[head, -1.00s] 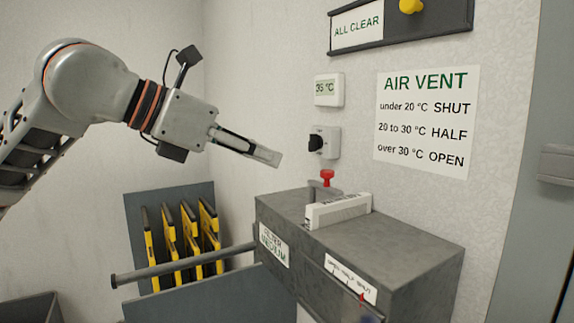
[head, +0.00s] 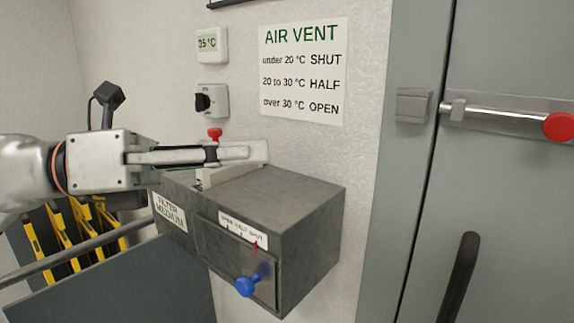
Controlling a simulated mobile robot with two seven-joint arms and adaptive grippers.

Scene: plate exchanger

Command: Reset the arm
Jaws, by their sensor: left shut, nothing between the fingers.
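My left gripper (head: 240,153) comes in from the left and is shut, with nothing between its fingers. In the picture its fingers pass in front of a pale filter piece (head: 236,174) standing in the top of the grey filter box (head: 290,190). I cannot tell if they touch it. The near part of that piece is partly hidden by the fingers. My right gripper is not in view.
The box front has an OPEN/HALF/SHUT label and a blue knob (head: 246,286). A red knob (head: 214,133) stands behind the fingers. A thermometer (head: 211,43) reads 35 °C. A dark switch (head: 211,101) and the AIR VENT sign (head: 303,70) are on the wall. A red-ended door bolt (head: 520,118) is at right.

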